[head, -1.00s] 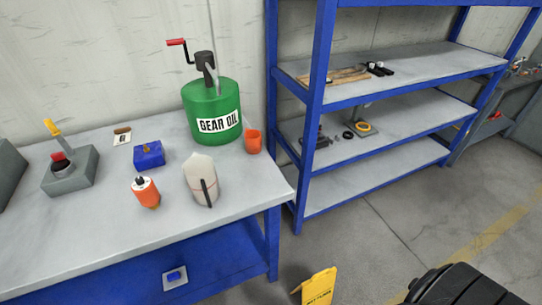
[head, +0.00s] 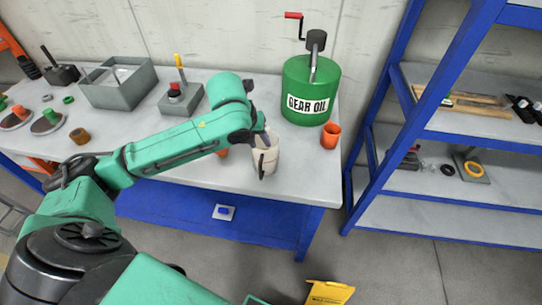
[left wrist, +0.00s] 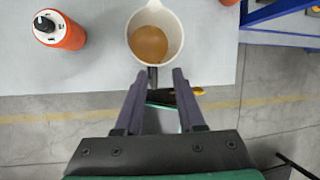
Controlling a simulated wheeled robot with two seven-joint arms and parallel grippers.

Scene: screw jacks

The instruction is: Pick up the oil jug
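The oil jug (head: 267,160) is a pale cream jug with a dark upright handle. It stands upright near the front edge of the workbench. In the left wrist view the jug (left wrist: 172,14) is seen from above, with amber oil inside and its handle pointing toward my gripper. My left gripper (left wrist: 160,76) is open, its two dark fingers just short of the jug wall. The handle shows between the fingertips, and neither finger clearly grips it. In the head view my left arm hides part of the jug's top. My right gripper is not in view.
A grey tray (head: 118,90) is farther left. Blue shelving (head: 445,125) is at the right.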

